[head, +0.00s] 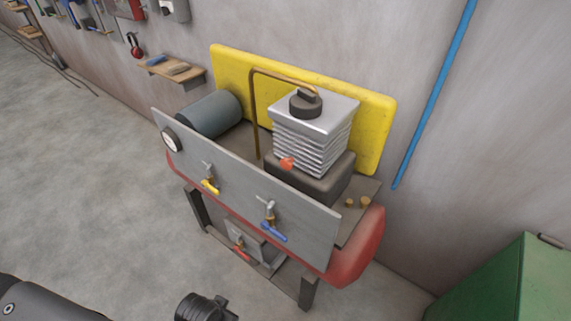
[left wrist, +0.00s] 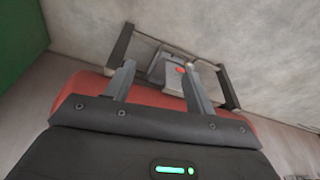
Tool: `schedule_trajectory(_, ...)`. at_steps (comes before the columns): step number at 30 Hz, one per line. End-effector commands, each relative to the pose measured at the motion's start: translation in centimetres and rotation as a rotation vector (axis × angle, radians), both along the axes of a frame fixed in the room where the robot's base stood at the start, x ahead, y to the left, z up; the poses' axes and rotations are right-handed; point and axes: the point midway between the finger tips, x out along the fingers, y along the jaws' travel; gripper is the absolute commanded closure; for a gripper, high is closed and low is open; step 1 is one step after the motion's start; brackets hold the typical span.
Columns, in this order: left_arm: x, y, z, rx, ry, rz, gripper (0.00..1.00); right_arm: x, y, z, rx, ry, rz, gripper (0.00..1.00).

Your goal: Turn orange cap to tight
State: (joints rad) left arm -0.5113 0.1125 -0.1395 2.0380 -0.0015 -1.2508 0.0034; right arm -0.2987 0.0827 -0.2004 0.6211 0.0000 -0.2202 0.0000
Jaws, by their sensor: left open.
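The orange cap (head: 286,163) is small and sits on the front of the dark block under the finned silver cylinder head (head: 313,130) in the head view. Whether it is tight cannot be seen. My left gripper (left wrist: 158,67) shows in the left wrist view with two grey fingers spread apart and nothing visible between them. A small orange-red spot (left wrist: 181,69) lies beyond the fingers on a grey box; I cannot tell which part it is. In the head view neither gripper's fingers can be made out. My right gripper is not in view.
A grey front panel (head: 240,190) carries a gauge (head: 172,142), a yellow-handled valve (head: 210,186) and a blue-handled valve (head: 272,231). A red-handled valve (head: 241,253) sits below. A yellow board (head: 375,125) stands behind. A green box (head: 510,285) is at lower right.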

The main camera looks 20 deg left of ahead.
Motion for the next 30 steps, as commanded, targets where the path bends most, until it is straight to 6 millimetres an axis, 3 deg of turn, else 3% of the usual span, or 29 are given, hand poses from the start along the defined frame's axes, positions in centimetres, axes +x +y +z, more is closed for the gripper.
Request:
schedule_trajectory(5,1.5,0.3,5.9,-0.001,-0.081,0.0,0.45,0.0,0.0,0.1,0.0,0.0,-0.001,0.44)
schedule_trajectory(9,5.6,0.4,11.0,-0.012,-0.26,-0.011,0.45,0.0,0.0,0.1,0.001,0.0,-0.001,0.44)
schedule_trajectory(21,19.0,-1.1,18.8,-0.167,-0.805,-0.109,0.45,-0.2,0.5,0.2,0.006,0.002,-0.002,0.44)
schedule_trajectory(27,24.4,-2.1,23.3,-0.322,-1.054,-0.209,0.45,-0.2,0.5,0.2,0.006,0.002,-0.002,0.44)
schedule_trajectory(30,26.0,-2.6,25.3,-0.405,-1.144,-0.261,0.45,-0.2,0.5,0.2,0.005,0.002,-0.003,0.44)
